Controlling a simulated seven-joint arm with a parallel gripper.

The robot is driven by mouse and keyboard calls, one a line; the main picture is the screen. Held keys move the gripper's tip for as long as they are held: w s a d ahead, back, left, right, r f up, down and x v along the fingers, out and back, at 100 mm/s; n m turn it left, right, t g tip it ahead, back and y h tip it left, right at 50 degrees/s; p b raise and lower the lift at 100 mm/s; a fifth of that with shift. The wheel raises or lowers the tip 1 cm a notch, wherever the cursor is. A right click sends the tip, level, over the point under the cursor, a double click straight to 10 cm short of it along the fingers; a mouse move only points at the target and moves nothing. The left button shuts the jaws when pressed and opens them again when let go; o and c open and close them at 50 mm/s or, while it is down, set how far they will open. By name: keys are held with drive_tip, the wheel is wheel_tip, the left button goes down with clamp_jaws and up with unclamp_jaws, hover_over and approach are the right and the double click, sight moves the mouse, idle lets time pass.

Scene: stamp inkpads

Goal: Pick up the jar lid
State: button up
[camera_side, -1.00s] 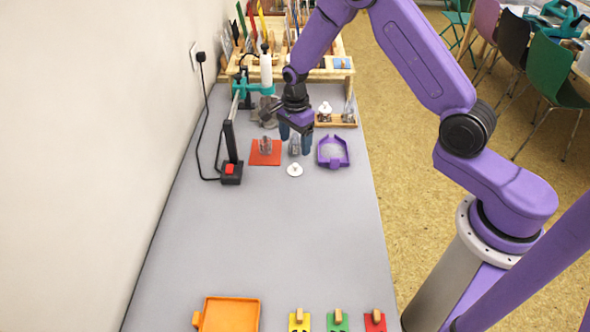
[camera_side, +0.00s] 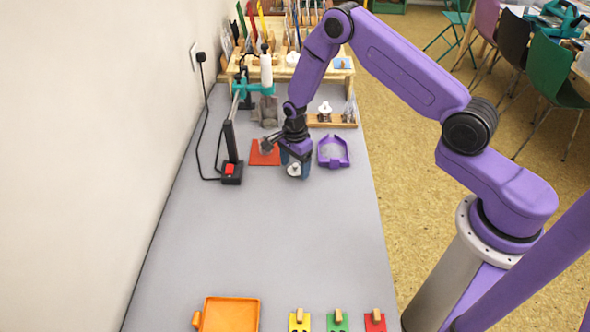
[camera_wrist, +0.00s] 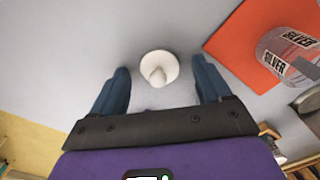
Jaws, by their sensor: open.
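The jar lid (camera_side: 294,170) is a small white disc with a raised knob, lying on the grey table. In the wrist view the lid (camera_wrist: 158,68) sits between and just beyond the two blue fingertips, with its knob toward the camera. My gripper (camera_side: 295,172) is open and low over the table, its fingers to either side of the lid in the side view. In the wrist view my gripper (camera_wrist: 164,75) holds nothing. I cannot tell the exact height of the fingertips above the table.
A red-orange mat (camera_side: 262,154) with a clear jar labelled SILVER (camera_wrist: 284,55) is close on the left. A purple tray (camera_side: 333,162) is close on the right. A black stand (camera_side: 231,172) is farther left. The table toward the front is clear up to an orange tray (camera_side: 232,313).

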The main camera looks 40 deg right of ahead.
drive_tip(key=c, duration=1.1)
drive_tip(key=shift+c, duration=0.2)
drive_tip(key=shift+r, duration=0.15)
